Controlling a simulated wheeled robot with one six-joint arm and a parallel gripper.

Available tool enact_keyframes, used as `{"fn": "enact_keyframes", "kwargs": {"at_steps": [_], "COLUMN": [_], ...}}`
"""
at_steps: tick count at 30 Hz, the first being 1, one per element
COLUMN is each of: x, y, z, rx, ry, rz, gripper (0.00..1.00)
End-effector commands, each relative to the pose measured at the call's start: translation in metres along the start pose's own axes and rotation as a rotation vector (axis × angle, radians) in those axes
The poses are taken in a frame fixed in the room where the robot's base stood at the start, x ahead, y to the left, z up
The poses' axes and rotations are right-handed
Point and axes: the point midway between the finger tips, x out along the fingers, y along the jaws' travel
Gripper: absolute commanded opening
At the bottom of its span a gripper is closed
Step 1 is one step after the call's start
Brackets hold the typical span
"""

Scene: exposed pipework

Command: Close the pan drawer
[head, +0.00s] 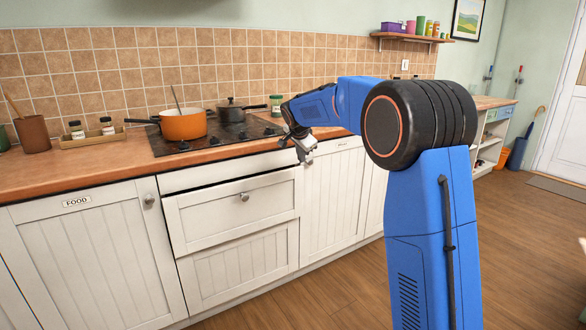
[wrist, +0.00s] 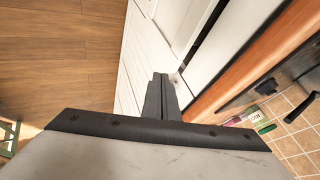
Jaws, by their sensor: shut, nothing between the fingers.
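The pan drawer (head: 228,212) is the white front with a round metal knob (head: 244,197) under the hob. It stands slightly out, with a dark gap along its top edge. In the wrist view, the gap shows as a dark strip beside the white drawer front (wrist: 182,22). My gripper (head: 305,157) is shut and empty, near the counter's front edge, to the right of and above the drawer knob. In the wrist view, the closed fingers (wrist: 161,92) point toward the cabinet fronts. I cannot tell whether they touch anything.
The wooden counter (head: 60,172) carries a hob with an orange pot (head: 183,125) and a dark pan (head: 232,110). A FOOD cupboard (head: 95,250) is left of the drawer. Wooden floor (head: 330,290) lies clear in front.

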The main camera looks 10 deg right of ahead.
Motion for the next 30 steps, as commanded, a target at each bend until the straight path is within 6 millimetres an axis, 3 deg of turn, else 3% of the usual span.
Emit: {"fn": "enact_keyframes", "kwargs": {"at_steps": [5, 15, 23, 30], "x": [0.024, 0.079, 0.097, 0.097], "y": [-0.002, -0.004, 0.008, 0.03], "z": [0.021, 0.086, 0.132, 0.168], "rx": [0.007, 0.063, 0.131, 0.209], "ry": [-0.017, -0.077, -0.128, -0.172], "rz": [-0.073, -0.333, -0.528, -0.703], "gripper": [0.0, 0.0, 0.0, 0.0]}}
